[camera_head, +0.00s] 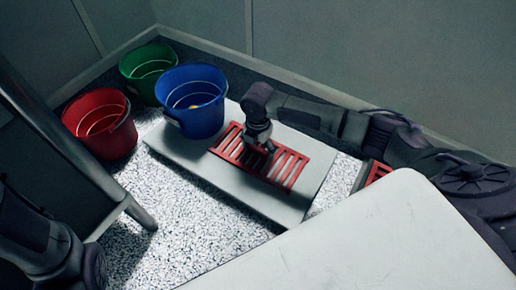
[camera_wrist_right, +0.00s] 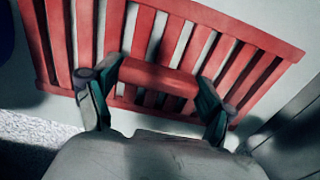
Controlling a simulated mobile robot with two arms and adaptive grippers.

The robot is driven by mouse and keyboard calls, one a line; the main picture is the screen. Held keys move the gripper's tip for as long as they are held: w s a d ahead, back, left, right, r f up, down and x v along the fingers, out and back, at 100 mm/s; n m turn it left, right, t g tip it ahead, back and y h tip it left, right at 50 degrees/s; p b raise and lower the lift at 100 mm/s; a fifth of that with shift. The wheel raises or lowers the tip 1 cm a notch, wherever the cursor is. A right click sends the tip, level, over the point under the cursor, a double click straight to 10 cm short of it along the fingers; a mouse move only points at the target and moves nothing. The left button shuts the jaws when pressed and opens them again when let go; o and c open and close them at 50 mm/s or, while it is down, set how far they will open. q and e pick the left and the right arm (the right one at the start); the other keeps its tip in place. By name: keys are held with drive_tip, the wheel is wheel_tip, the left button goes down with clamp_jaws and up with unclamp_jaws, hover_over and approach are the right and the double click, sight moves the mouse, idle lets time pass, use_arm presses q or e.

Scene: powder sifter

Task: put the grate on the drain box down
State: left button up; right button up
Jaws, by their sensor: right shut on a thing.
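A red slatted grate (camera_head: 286,168) lies over a pale grey flat slab (camera_head: 190,155) in the head view. My right gripper (camera_head: 259,145) reaches down to the middle of the grate and is shut on its raised red centre bar. In the right wrist view the fingers (camera_wrist_right: 157,80) sit at both ends of that bar, and the slats of the grate (camera_wrist_right: 60,40) spread out to either side. I cannot tell whether the grate touches the slab or hangs just above it. I cannot tell which surface is the drain box. My left gripper is not in view; only my left arm shows.
A blue bucket (camera_head: 198,118) stands close to the grate's left end. A green bucket (camera_head: 140,70) and a red bucket (camera_head: 104,128) stand farther left. Another red slatted piece (camera_head: 378,172) shows beside a white surface (camera_head: 400,235). Walls close off the back. Speckled floor (camera_head: 180,240) lies in front.

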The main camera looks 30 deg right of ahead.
drive_tip(key=o, duration=1.5)
drive_tip(key=shift+f, duration=0.15)
